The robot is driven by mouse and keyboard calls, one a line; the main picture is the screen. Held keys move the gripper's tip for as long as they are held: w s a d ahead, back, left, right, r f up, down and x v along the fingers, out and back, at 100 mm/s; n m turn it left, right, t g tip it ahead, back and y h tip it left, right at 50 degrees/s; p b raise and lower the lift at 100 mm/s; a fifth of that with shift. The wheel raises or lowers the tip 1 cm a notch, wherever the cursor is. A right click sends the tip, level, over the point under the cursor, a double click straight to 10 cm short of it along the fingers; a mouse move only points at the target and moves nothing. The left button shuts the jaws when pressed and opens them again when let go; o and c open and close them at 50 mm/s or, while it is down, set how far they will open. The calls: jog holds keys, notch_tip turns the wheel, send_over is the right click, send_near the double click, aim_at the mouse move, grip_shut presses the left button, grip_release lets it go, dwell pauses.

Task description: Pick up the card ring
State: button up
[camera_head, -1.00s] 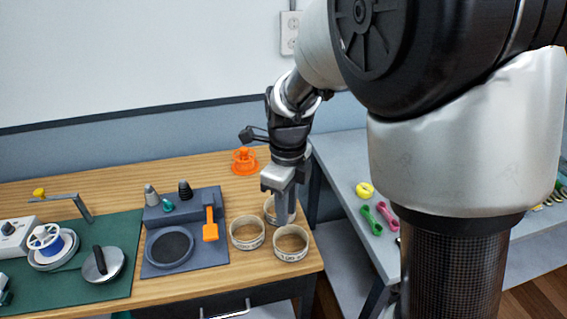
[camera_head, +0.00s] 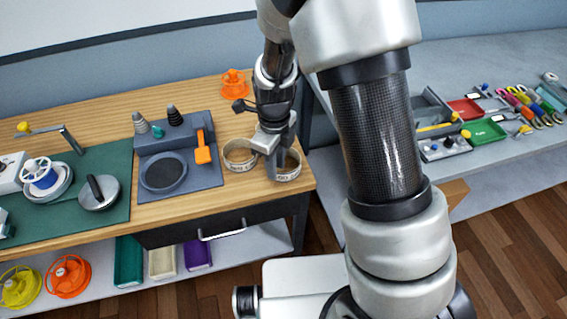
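Pale rings with dark printing on their bands stand at the right end of the wooden table. The left ring (camera_head: 238,164) shows almost whole. The right ring (camera_head: 290,172) is partly hidden behind my gripper. I cannot read the printing well enough to tell which is the card ring. My gripper (camera_head: 275,168) points down at the right ring, and its fingers overlap that ring's left side. I cannot tell whether they touch it or whether the gripper is open. Anything behind the gripper is hidden.
The table's right edge is close to the rings. A grey bench (camera_head: 480,55) with small trays stands at right.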

notch_tip(320, 180, down, 3)
jog(key=shift+w+a+f, duration=0.15)
jog(key=shift+c, duration=0.4)
grip_shut()
